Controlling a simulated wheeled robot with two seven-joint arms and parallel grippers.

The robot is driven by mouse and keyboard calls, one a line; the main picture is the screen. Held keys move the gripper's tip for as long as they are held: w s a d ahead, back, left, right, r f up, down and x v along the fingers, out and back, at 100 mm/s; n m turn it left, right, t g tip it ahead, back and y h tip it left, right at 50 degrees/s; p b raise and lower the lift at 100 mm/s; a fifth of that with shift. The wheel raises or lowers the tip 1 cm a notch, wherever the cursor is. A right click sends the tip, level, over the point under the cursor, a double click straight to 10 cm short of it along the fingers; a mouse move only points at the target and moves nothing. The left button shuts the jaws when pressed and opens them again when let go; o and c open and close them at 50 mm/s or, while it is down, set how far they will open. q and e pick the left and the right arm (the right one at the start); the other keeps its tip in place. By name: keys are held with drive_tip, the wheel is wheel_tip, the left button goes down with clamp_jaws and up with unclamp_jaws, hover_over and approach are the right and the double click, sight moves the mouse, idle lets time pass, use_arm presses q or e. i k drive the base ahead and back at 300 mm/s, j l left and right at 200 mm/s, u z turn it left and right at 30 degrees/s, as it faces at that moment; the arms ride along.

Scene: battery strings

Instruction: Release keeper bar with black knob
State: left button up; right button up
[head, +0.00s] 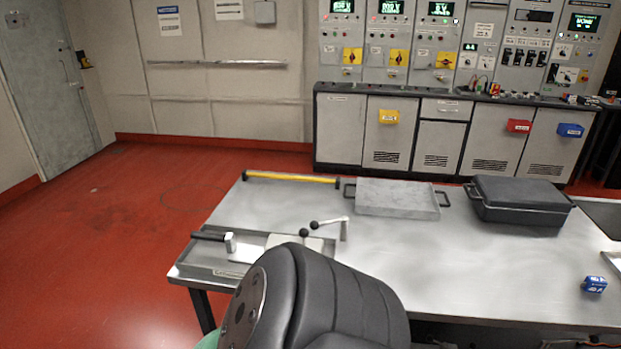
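On the left part of the steel table, a silver bar (334,221) runs right from a black knob (314,225) to a bent-down end. A second black knob (304,233) sits just below it; I cannot tell which knob belongs to the keeper bar. To their left, a black-handled lever (208,236) ends in a silver block above a shallow metal tray (215,268). A large dark grey rounded arm part of mine covers the front of this area. Neither of my grippers shows, so any contact with the bar is hidden.
The steel table (460,265) has bare room at its middle and right. A yellow bar (290,179) lies along the back edge. A grey lidded tray (397,197), a black case (519,200) and a small blue box (594,284) stand on it. Control cabinets (341,128) line the back wall.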

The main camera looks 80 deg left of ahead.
sight(314, 224)
drive_tip(key=u, duration=2.65)
